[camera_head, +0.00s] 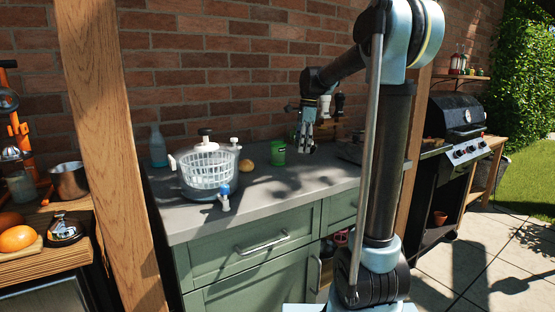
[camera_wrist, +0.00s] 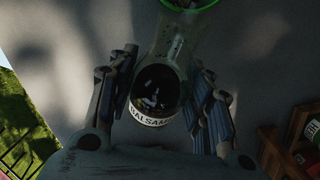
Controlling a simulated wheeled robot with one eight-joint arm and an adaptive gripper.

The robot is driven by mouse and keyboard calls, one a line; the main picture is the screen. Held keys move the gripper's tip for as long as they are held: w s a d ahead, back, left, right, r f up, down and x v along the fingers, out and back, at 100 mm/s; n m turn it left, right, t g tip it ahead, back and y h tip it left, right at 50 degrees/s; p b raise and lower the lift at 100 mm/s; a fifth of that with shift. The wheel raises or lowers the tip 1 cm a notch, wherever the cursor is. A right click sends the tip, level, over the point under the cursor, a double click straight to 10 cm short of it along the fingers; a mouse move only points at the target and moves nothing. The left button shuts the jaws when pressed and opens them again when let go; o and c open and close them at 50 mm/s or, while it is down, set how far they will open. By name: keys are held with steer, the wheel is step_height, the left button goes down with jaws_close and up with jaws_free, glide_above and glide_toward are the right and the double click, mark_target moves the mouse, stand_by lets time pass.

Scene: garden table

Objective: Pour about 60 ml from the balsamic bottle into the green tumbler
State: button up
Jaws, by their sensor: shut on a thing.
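The balsamic bottle (camera_wrist: 150,118) is clear glass with a white label reading "BALSAM" and dark liquid inside. My gripper (camera_wrist: 162,95) is shut on it, with a finger on each side. The bottle's clear upper part points toward the top of the wrist view; its exact tilt is hard to tell. The green tumbler (camera_head: 277,153) stands on the grey counter, and its green rim (camera_wrist: 207,5) shows in the wrist view near the bottle's far end. In the head view my gripper (camera_head: 308,145) is just right of the tumbler; the bottle is hard to make out there.
A salad spinner (camera_head: 208,168) stands left of the tumbler, with a round yellowish item (camera_head: 247,165) between them. A small white-and-blue bottle (camera_head: 223,197) is near the counter's front edge. A blue bottle (camera_head: 158,148) stands at the back left. A wooden rack (camera_wrist: 285,150) shows lower right.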

stand_by(0.9)
steer(key=shift+f+y+b, duration=0.35)
steer(key=shift+f+y, duration=0.1)
steer(key=shift+y, duration=0.15)
steer(key=shift+a+f+y+b, duration=0.15)
steer(key=shift+y+b, duration=0.1)
steer(key=shift+y, duration=0.25)
steer(key=shift+a+y+b, duration=0.15)
steer(key=shift+y+b, duration=0.05)
steer(key=shift+y, duration=0.3)
steer(key=shift+g+y, duration=0.4)
steer(key=shift+y, duration=0.1)
steer(key=y, duration=0.1)
steer(key=d+y+b, duration=0.1)
steer(key=y+b, duration=0.1)
steer(key=shift+w+d+r+g+y, duration=0.1)
steer(key=shift+d+r+g+y, duration=0.1)
steer(key=shift+r+g+y, duration=0.15)
steer(key=shift+d+f+y+b, duration=0.1)
steer(key=shift+d+y+b, duration=0.1)
steer(key=shift+y, duration=0.3)
steer(key=shift+d+f+y+b, duration=0.1)
steer(key=shift+y+b, duration=0.1)
steer(key=shift+y, duration=0.25)
steer(key=shift+d+r+g+y+b, duration=0.15)
steer(key=shift+r+g+y+b, duration=0.2)
steer(key=shift+r+y+b, duration=0.5)
steer(key=shift+f+y, duration=0.15)
steer(key=shift+y, duration=0.1)
